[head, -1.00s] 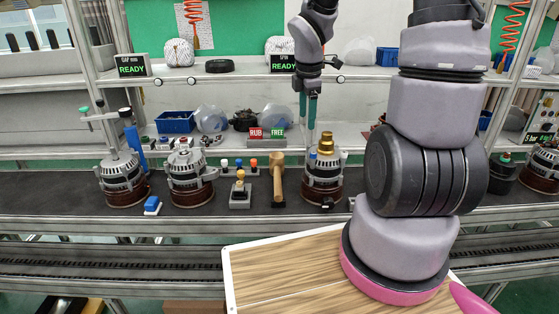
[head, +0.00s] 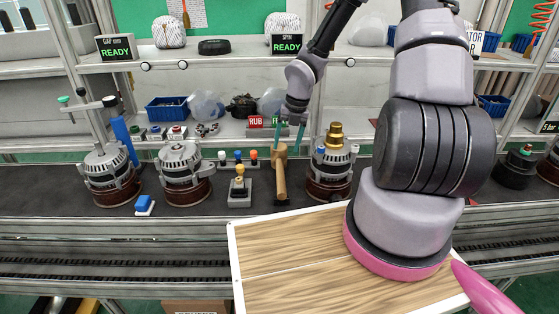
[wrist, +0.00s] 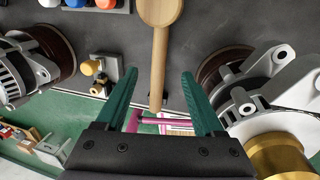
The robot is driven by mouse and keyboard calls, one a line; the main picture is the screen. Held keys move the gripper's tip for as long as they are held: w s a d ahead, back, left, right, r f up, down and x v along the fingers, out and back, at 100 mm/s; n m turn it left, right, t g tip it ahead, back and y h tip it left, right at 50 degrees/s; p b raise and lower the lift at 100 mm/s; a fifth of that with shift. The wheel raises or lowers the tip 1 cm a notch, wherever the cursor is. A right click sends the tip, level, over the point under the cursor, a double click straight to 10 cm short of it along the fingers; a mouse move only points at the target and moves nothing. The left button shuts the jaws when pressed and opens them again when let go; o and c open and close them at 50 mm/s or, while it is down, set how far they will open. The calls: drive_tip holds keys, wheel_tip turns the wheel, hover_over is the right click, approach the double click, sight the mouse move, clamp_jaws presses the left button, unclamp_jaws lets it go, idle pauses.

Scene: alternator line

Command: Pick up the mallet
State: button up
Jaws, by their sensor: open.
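The wooden mallet (head: 281,180) is on the dark bench between a small grey fixture with a yellow knob and the alternator with a brass top. It also shows in the wrist view (wrist: 158,60), its rounded wide end at the top edge and its handle running down between my fingers in the picture. My gripper (head: 289,137) is open, its teal fingers pointing down over the mallet's far end in the head view. In the wrist view my gripper (wrist: 160,77) has one finger on each side of the handle, with visible gaps. The height gap is unclear.
The brass-topped alternator (head: 328,175) stands close on the right. The yellow-knobbed fixture (head: 239,188) is close on the left, with coloured buttons (head: 238,157) behind it. More alternators (head: 184,172) stand further left. RUB and FREE signs (head: 256,122) and a shelf are behind.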

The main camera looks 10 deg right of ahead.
sight(281, 165)
drive_tip(key=f, duration=0.2)
drive_tip(key=a+f, duration=0.1)
drive_tip(key=f, duration=0.1)
drive_tip(key=shift+w+f, duration=0.1)
drive_tip(key=shift+f, duration=0.2)
drive_tip(key=shift+w+a+f, duration=0.15)
drive_tip(key=shift+f, duration=0.85)
drive_tip(key=shift+w+a+f, duration=0.2)
drive_tip(key=shift+f, duration=0.8)
drive_tip(key=shift+w+a+f, duration=0.15)
drive_tip(key=shift+f, duration=0.85)
drive_tip(key=shift+c, duration=0.3)
clamp_jaws()
